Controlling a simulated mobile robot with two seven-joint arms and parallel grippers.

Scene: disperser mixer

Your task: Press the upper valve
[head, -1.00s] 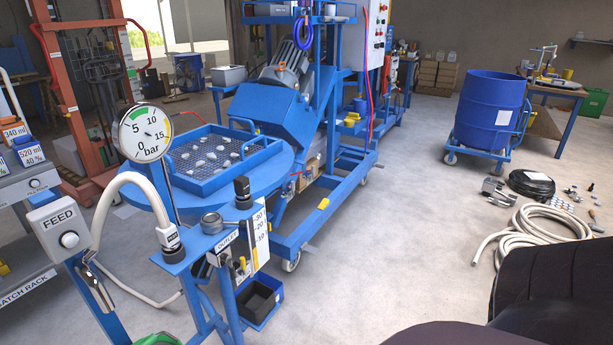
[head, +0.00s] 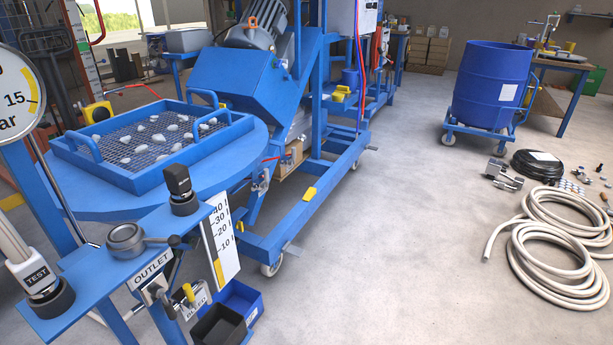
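A blue stand (head: 85,262) fills the lower left of the head view. On its top sit a round grey valve (head: 125,238) with a side lever, above the OUTLET label, and a black knob-like fitting (head: 178,188) further back. A BLEED valve (head: 190,300) with a yellow handle hangs lower on the stand's front. I cannot tell which of these is the upper valve. A hose fitting labelled TEST (head: 45,290) stands at the left. Neither of my grippers is in view.
A pressure gauge (head: 18,98) is cut off at the left edge. A blue basket of pale stones (head: 140,180) rests on a round blue table behind the stand. Black and blue bins (head: 220,325) sit below. Coiled hoses (head: 550,240) lie right; the middle floor is clear.

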